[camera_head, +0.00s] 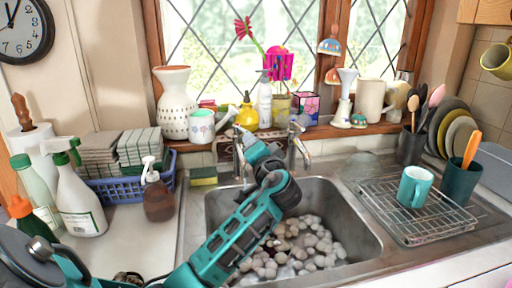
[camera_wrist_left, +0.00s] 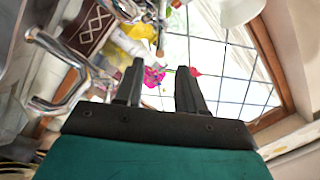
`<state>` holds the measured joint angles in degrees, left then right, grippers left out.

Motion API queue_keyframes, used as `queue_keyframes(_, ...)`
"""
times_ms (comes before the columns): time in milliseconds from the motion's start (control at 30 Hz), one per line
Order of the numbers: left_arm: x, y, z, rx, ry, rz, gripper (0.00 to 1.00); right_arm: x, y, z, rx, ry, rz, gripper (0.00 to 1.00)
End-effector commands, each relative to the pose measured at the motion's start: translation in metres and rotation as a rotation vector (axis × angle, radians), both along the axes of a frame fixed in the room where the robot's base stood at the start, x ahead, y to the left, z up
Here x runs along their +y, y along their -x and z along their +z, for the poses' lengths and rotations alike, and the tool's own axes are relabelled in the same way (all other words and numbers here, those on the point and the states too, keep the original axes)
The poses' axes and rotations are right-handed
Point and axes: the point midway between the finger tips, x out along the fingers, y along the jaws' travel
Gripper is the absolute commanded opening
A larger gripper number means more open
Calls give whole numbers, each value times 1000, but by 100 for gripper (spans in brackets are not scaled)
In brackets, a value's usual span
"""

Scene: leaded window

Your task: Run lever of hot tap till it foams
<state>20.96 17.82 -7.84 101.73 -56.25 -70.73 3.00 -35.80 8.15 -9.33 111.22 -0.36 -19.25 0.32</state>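Two chrome taps stand at the back of the metal sink (camera_head: 365,238). The right tap (camera_head: 299,146) shows clearly; the left tap (camera_head: 240,165) is partly hidden behind my left arm. I cannot tell which is hot. My left gripper (camera_head: 252,140) is above the sink's back edge, between the taps in the picture. In the left wrist view its fingers (camera_wrist_left: 160,78) are apart with nothing held between them. Chrome tap parts (camera_wrist_left: 60,90) show left of the fingers there, apart from them. Whitish rounded lumps (camera_head: 300,245) cover the sink's bottom; no running water is visible. My right gripper is out of view.
A wire rack (camera_head: 430,225) with a teal mug (camera_head: 415,186) stands right. Spray bottles (camera_head: 78,200) and a blue basket (camera_head: 118,188) stand left.

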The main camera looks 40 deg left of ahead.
Motion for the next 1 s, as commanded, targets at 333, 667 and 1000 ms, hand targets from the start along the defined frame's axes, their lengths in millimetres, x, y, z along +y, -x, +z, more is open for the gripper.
queue_keyframes(333,-13,9,0,0,0,0,39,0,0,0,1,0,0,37)
queue_keyframes(667,-9,-7,-1,43,24,-2,18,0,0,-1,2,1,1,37)
queue_keyframes(1000,36,-87,-1,427,253,-16,0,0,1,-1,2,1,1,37)
